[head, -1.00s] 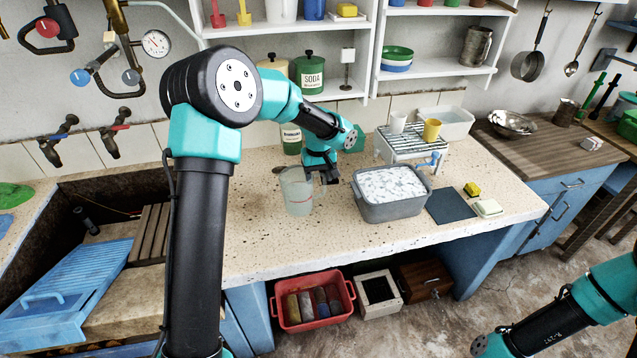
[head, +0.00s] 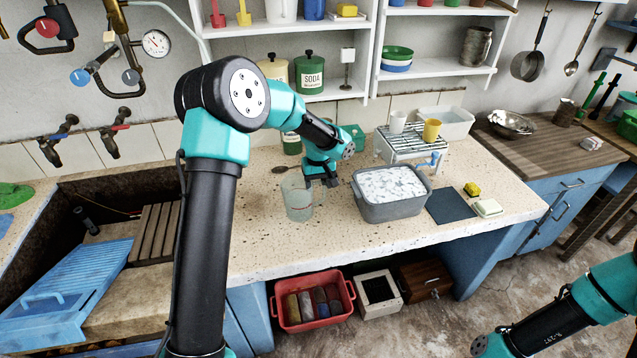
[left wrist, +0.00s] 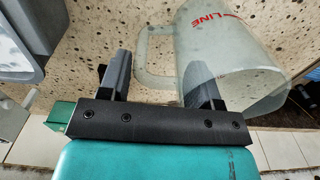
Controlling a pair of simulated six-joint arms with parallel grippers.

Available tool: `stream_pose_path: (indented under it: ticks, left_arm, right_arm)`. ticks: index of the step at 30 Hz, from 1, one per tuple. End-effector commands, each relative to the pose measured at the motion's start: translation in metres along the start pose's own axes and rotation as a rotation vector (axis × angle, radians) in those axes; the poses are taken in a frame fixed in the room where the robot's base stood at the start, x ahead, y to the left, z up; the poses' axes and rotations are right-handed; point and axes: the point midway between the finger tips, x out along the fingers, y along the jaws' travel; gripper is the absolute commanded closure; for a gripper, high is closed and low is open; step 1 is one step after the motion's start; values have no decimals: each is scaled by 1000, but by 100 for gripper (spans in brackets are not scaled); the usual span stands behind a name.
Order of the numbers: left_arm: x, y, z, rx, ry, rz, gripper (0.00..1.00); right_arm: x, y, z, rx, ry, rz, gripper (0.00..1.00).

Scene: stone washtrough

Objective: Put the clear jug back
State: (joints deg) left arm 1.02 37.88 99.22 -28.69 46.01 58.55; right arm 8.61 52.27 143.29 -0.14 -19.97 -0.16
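The clear jug (head: 298,200) stands upright on the speckled stone counter in the head view, left of the grey basin of suds. In the left wrist view the jug (left wrist: 235,50) shows a red line mark, and its handle reaches into the space between my fingers. My left gripper (head: 326,182) is at the jug's far right side; in the wrist view the left gripper (left wrist: 162,80) is open. One finger overlaps the jug's wall in the picture; I cannot tell if it touches. My right gripper is out of view; only part of that arm shows.
The grey suds basin (head: 370,208) stands close to the right of the jug. Beyond it are a wire rack (head: 405,148) with cups, a dark mat (head: 450,206) and a yellow sponge (head: 472,189). Shelves (head: 335,95) hang behind. The counter in front of the jug is clear.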

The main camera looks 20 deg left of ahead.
Motion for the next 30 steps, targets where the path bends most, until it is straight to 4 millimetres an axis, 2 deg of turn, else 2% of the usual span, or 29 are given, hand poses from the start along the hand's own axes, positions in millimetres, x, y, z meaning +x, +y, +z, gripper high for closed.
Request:
stream_pose_path:
  ticks: [1, 6, 17, 23, 30]
  left_arm:
    - [0, 0, 0, 0, 0, 0, 37]
    - [0, 0, 0, 0, 0, 0, 21]
    - [-4, 0, 0, -1, 1, 1, 20]
    - [-26, 0, 0, -1, 3, 3, 20]
    - [-70, 0, 0, -1, 3, 3, 20]
  right_arm:
    - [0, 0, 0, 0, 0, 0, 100]
    - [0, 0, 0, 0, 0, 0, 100]
    - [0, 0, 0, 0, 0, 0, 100]
    - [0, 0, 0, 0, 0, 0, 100]
    - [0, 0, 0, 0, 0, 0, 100]
